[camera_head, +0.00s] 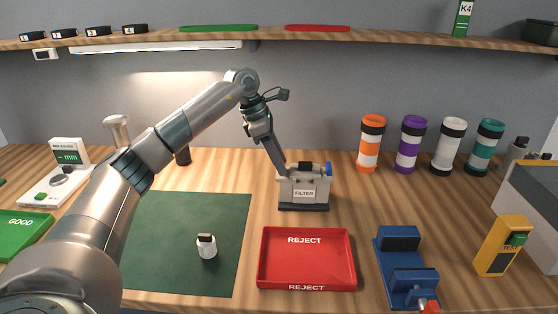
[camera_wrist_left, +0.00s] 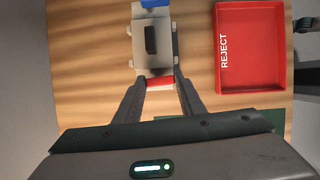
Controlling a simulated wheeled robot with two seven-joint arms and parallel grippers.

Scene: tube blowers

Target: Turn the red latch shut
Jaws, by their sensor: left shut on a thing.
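The grey filter box (camera_head: 304,190), labelled FILTER, stands on a dark base at the back middle of the table. It also shows in the left wrist view (camera_wrist_left: 152,45), with a black part on top and a blue part at its far end. The red latch (camera_wrist_left: 160,82) is at the box's near end in the left wrist view, between my left fingertips. My left gripper (camera_head: 283,170) reaches down to the left side of the box and is shut on the red latch. In the head view the latch is hidden by the gripper. My right gripper is not in view.
A red REJECT tray (camera_head: 306,287) lies in front of the box. A green mat (camera_head: 180,270) with a small white, black-topped piece (camera_head: 206,247) is at left. A blue fixture (camera_head: 405,270) and yellow tester (camera_head: 502,246) are at right. Several banded tubes (camera_head: 412,145) stand behind.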

